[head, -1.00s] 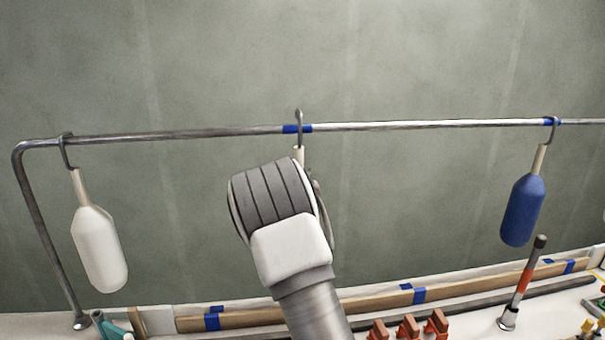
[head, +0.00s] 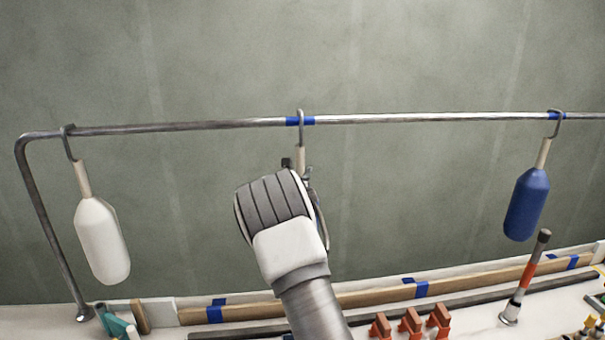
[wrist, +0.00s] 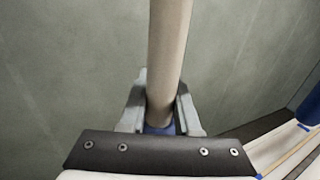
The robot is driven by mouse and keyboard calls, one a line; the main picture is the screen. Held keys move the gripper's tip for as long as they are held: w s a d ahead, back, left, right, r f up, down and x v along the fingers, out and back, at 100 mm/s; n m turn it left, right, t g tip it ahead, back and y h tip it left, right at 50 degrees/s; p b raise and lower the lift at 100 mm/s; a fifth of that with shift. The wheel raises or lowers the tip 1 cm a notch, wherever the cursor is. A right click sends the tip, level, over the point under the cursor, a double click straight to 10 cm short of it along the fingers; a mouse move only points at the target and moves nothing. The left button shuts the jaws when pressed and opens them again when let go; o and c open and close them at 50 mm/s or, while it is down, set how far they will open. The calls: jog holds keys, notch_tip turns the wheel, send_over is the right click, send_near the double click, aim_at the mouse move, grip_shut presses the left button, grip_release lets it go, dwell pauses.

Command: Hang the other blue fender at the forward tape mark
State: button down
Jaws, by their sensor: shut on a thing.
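My gripper (head: 298,168) is shut on the pale neck of a fender. In the wrist view the jaws (wrist: 161,112) close around the neck (wrist: 168,50), with a bit of blue body (wrist: 160,129) showing below. In the head view my arm hides the held fender's body. Its hook (head: 301,114) is at the rail's left blue tape mark (head: 293,121), its top slightly above the rail; whether it bears on the rail I cannot tell. Another blue fender (head: 527,205) hangs by its hook at the right tape mark (head: 559,116).
The metal rail (head: 420,118) runs across the view. A white fender (head: 102,240) hangs near its left bend. Below lie a taped wooden strip (head: 370,298), orange clamps (head: 410,322), a red-banded post (head: 526,275) and a teal item (head: 117,326). The wall behind is bare.

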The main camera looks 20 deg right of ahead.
dwell(0.4)
jog(key=c, duration=0.6)
grip_release()
jog(key=shift+o, duration=0.3)
jog(key=shift+f, duration=0.2)
jog(key=b+v, duration=0.3)
jog(key=v, duration=1.4)
jog(key=s+d+r+m+g, duration=0.1)
jog(key=s+d+m+g, duration=0.35)
jog(key=s+m, duration=0.55)
jog(key=s+d+r+m+g, duration=0.2)
jog(key=s+d+m+g, duration=0.4)
jog(key=s, duration=0.6)
jog(key=s+a+f+m+t+y, duration=0.1)
jog(key=s+a+f+m+y, duration=0.2)
jog(key=s+a+m+y, duration=0.7)
jog(key=s+a+m, duration=0.3)
jog(key=s+a, duration=0.5)
